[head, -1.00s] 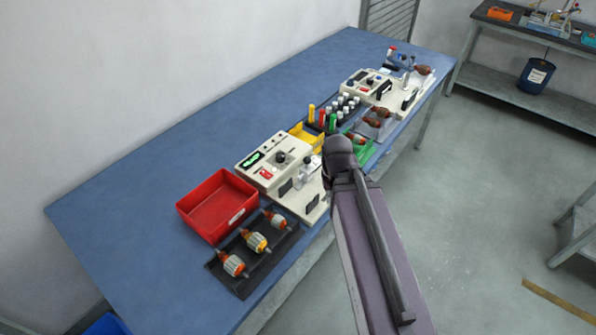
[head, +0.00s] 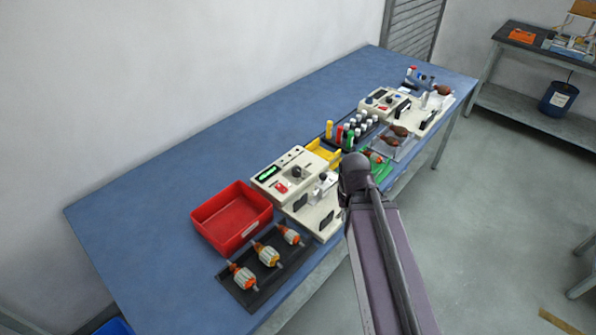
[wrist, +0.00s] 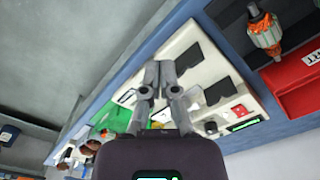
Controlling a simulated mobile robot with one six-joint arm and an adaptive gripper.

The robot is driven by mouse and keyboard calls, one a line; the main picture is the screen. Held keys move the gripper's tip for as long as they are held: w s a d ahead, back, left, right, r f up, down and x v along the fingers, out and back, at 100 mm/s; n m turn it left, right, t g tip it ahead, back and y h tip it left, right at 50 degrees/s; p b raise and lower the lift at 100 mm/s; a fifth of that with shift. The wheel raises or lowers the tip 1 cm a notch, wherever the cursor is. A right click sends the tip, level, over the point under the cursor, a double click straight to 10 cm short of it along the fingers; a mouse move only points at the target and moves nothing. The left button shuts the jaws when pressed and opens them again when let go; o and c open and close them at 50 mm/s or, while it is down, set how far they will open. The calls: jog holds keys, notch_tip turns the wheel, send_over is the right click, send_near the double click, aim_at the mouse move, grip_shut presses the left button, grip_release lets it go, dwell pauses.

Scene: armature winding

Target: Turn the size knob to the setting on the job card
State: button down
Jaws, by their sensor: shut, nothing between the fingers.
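The near cream winding machine (head: 275,163) stands on the blue bench, with a green lit display, a red switch and a dark round knob (head: 295,171) on its panel. The machine (wrist: 200,75) also shows in the wrist view, with dark pads and the green display (wrist: 245,125). My gripper (wrist: 160,70) is shut and empty, its fingertips together in front of the machine. A gap to the machine cannot be judged. In the head view my arm hides the gripper. The knob's setting is too small to read. I cannot make out a job card.
A red bin (head: 232,215) and a dark tray (head: 255,288) with three armatures stand left of the machine. A yellow tray (head: 324,152), several spools and a second machine (head: 383,100) are to the right. The back-left of the blue bench (head: 180,165) is clear.

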jog(key=c, duration=0.8)
grip_release()
jog(key=shift+w, duration=0.15)
jog(key=o, duration=0.6)
jog(key=shift+w+a+r+p, duration=0.15)
jog(key=shift+w+r+p, duration=0.05)
jog(key=shift+w, duration=0.35)
jog(key=shift+w+a+r+p, duration=0.15)
jog(key=shift+w, duration=0.4)
notch_tip(320, 180, up, 6)
jog(key=n+p, duration=0.6)
jog(key=n, duration=0.1)
send_over(297, 169)
jog(key=shift+w+d, duration=0.15)
jog(key=shift+d, duration=0.1)
jog(key=shift+f, duration=0.2)
jog(key=f+b, duration=1.3)
jog(key=b, duration=0.1)
jog(key=shift+s+a+f, duration=0.25)
jog(key=shift+a, duration=0.05)
